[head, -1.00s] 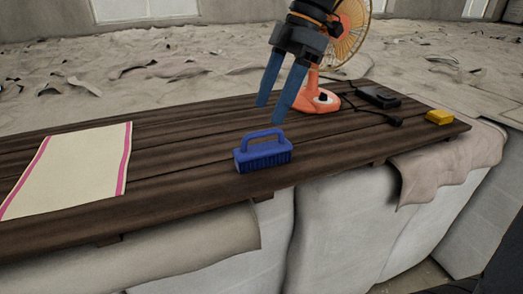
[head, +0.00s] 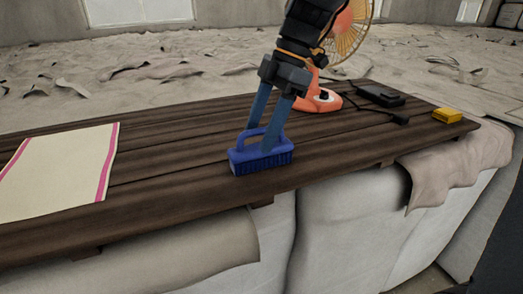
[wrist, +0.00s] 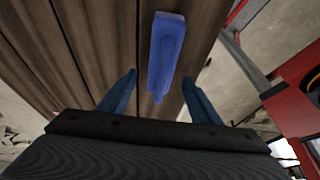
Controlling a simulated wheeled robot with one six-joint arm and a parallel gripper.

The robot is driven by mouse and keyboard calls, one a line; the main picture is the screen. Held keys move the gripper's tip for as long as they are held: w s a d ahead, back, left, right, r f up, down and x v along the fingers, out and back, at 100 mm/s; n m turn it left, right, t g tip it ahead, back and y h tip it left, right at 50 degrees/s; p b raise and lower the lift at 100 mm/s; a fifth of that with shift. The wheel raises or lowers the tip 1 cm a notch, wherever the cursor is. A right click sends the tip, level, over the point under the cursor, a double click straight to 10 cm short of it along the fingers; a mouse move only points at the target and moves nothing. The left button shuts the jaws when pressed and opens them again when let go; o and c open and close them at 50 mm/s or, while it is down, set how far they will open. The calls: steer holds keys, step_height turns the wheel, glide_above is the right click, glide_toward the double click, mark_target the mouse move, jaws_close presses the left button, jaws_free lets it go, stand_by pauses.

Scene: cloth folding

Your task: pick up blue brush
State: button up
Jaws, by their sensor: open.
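The blue brush (head: 262,160) sits upright on the dark wooden table near its front edge, with its loop handle on top. In the wrist view the brush (wrist: 165,45) lies between and ahead of my two fingertips. My gripper (head: 260,143) is open and points down, with its blue fingers at the brush's handle in the head view. The fingers partly hide the handle. In the wrist view my gripper (wrist: 157,82) shows a gap on both sides of the handle end. I cannot tell whether a finger touches it.
A cream cloth with pink stripes (head: 60,170) lies on the table (head: 180,185) at the left. An orange fan (head: 318,100) stands behind my gripper. A black device with a cord (head: 380,96) and a yellow block (head: 447,115) are at the right. The table's front edge is close to the brush.

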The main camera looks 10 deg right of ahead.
mark_target(255, 147)
steer(key=shift+p+x, duration=0.8)
steer(key=shift+x, duration=1.3)
steer(key=c, duration=1.3)
steer(key=shift+r+b, duration=1.5)
steer(key=shift+r, duration=3.55)
steer(key=shift+c, duration=0.3)
